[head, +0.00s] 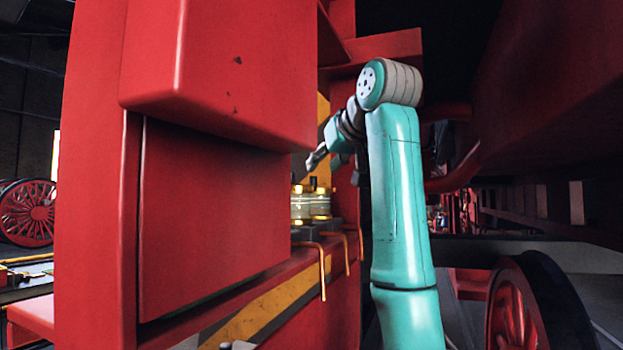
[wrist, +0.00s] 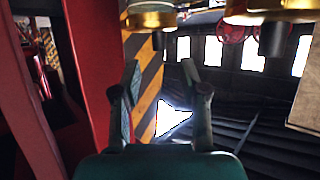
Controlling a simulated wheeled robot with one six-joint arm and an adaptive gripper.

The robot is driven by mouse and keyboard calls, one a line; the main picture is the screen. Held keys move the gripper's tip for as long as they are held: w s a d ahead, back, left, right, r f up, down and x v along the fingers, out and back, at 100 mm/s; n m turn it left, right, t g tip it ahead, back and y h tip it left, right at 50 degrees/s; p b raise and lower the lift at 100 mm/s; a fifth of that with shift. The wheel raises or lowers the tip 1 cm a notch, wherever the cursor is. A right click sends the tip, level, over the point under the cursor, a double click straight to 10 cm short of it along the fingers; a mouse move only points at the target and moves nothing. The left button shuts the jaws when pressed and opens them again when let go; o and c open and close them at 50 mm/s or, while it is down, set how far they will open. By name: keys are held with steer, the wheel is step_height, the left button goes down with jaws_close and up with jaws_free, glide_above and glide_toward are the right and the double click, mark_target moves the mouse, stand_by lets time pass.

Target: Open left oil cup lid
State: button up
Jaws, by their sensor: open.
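Two glass oil cups with brass lids stand side by side on the red ledge in the head view, the left oil cup (head: 300,207) partly behind the red housing and the right oil cup (head: 321,204) beside it. A small dark knob shows on a lid. My gripper (head: 316,160) is just above the cups, apparently not touching them. In the wrist view my open gripper (wrist: 161,72) has its two fingers spread with nothing between them. Two brass lids (wrist: 152,19) (wrist: 262,13) with dark knobs show at the top edge, beyond the fingertips; which is the left one is unclear there.
A large red housing (head: 215,210) stands close on the left of the cups. Copper pipes (head: 322,270) bend down over the ledge front. A yellow-black striped panel (wrist: 148,88) lies behind the fingers in the wrist view. A wheel (head: 515,315) stands at the lower right.

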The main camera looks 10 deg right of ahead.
steer(key=x, duration=0.7)
jaws_close()
